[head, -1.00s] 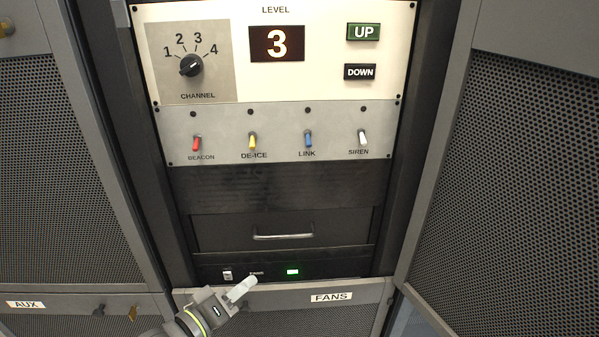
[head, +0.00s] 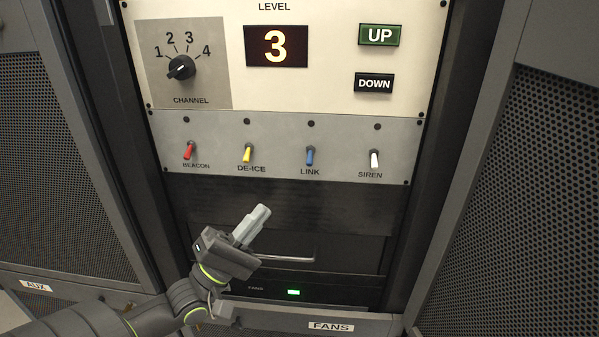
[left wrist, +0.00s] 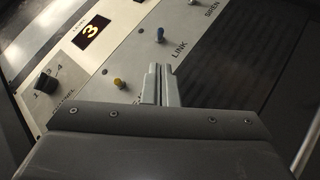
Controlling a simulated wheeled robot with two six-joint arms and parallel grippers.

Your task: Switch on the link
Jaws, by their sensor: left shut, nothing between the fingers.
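The LINK switch is a small blue toggle (head: 310,156) on the grey switch strip (head: 345,132), pointing down, with a dark lamp (head: 311,124) above it. It also shows in the left wrist view (left wrist: 160,35), just beyond the fingertips. My left gripper (head: 262,212) is shut and empty, below the strip and in front of the drawer, apart from the toggle. In the left wrist view its two fingers (left wrist: 159,68) lie together, pointing toward the panel near the LINK label. My right gripper does not show.
The red BEACON (head: 189,150) and yellow DE-ICE (head: 247,154) toggles are left of LINK; the white SIREN toggle (head: 375,160) is right. A drawer handle (head: 287,258) is behind my gripper. Mesh doors (head: 520,210) flank the rack.

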